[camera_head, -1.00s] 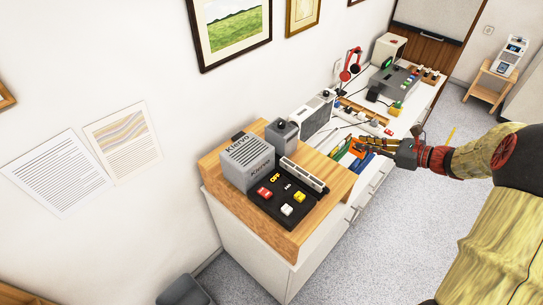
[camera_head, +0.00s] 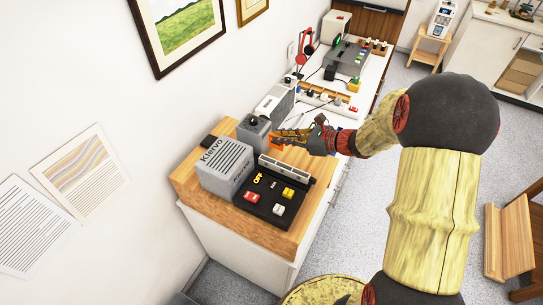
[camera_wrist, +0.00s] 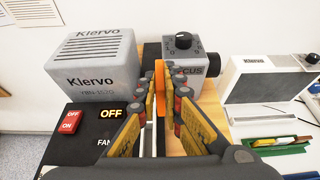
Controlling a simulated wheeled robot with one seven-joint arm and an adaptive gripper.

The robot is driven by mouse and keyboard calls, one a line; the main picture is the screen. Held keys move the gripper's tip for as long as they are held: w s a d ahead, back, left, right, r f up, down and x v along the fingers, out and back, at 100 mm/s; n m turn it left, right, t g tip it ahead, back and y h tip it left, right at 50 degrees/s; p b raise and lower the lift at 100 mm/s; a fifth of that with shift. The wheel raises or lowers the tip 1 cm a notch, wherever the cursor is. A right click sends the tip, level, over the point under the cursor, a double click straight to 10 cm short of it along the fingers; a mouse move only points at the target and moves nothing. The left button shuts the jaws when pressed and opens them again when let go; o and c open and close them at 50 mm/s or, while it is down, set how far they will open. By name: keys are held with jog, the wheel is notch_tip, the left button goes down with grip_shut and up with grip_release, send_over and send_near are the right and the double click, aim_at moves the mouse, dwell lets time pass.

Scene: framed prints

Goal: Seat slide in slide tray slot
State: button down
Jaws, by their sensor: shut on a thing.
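My gripper (camera_head: 281,139) is shut on an orange slide (camera_head: 276,143). In the wrist view the slide (camera_wrist: 159,92) stands upright as a thin edge between the finger pads (camera_wrist: 160,85). The long grey slotted slide tray (camera_head: 288,171) lies along the black control panel, nearer the camera than my gripper. In the wrist view, pale strips of it (camera_wrist: 149,141) show below and between my fingers. The slide is held above the wooden top, apart from the tray as far as I can tell. My fingers hide the slide's lower edge and part of the tray.
The grey Klervo projector box (camera_wrist: 97,62) stands left of my fingers. The grey focus box with a knob (camera_wrist: 184,48) is close behind them. The black panel (camera_head: 266,203) carries red, yellow and white switches. A pale Klervo unit (camera_wrist: 268,80) stands at the right.

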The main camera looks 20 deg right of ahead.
jog(key=a+f, duration=0.1)
jog(key=f, duration=0.1)
jog(key=a+f, duration=0.1)
jog(key=a, duration=0.1)
jog(key=shift+s+f+b, duration=0.1)
jog(key=shift+f+b, duration=0.2)
jog(key=shift+f, duration=0.1)
notch_tip(320, 180, down, 4)
jog(key=shift+a+r+b, duration=0.15)
jog(key=shift+b, duration=0.2)
jog(key=c, duration=2)
grip_release()
jog(key=shift+r, duration=0.1)
jog(key=shift+c, duration=0.2)
jog(key=shift+o, duration=0.6)
